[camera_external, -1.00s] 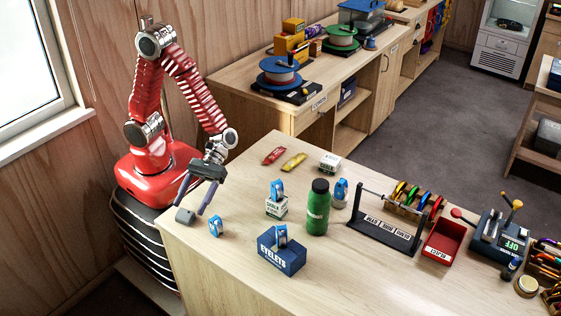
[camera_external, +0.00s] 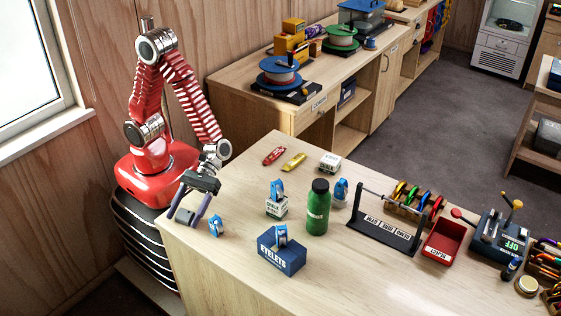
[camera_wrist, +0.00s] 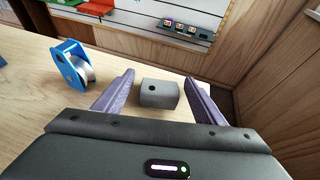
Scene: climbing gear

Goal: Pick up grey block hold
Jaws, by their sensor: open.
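The grey block hold (camera_wrist: 158,93) is a small rounded grey block with a dark hole in its face. In the wrist view it sits on the wooden table between my two purple-grey fingers, with space on both sides. In the external view the hold (camera_external: 184,215) shows near the table's left corner, partly hidden by my fingers. My gripper (camera_external: 185,219) is open and tilted down over it. In the wrist view my gripper (camera_wrist: 162,88) also shows open, with nothing held.
A blue pulley (camera_external: 215,227) stands just right of my gripper; it also shows in the wrist view (camera_wrist: 74,66). The table's left edge is close.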

